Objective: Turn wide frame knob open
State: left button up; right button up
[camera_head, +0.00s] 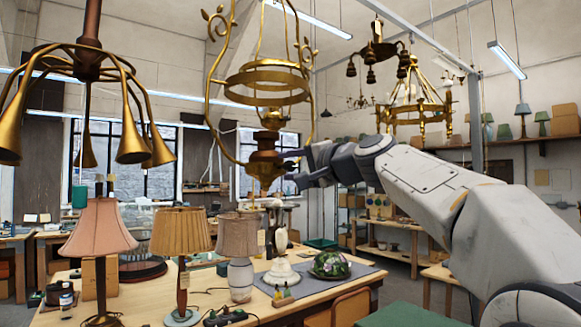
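A wide brass hanging frame (267,86) hangs in the upper middle, with curved side arms, a ring and a turned lower body (263,160). A small brass finial forms its bottom end. I cannot tell which part is the knob. My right gripper (286,167) comes in from the right at the height of the lower body. Its two fingers point left, one above the other, with a gap between them. The fingertips are close to the right side of the lower body; I cannot tell whether they touch it. My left gripper is out of view.
A brass chandelier with horn-shaped arms (131,142) hangs at the left. Below, a wooden table carries a pink lamp (99,228), a tan lamp (180,232), a beige lamp (238,238) and a colored glass shade (331,264). Another brass chandelier (417,108) hangs behind my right arm.

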dwell(0.3)
jog(key=shift+s+d+f+b, duration=0.1)
jog(key=shift+s+d+b, duration=0.1)
jog(key=shift+s+b, duration=0.1)
jog(key=b+v, duration=0.4)
jog(key=v, duration=0.5)
jog(key=shift+s+d+b, duration=0.2)
jog(key=shift+s+b, duration=0.1)
jog(key=shift+b, duration=0.1)
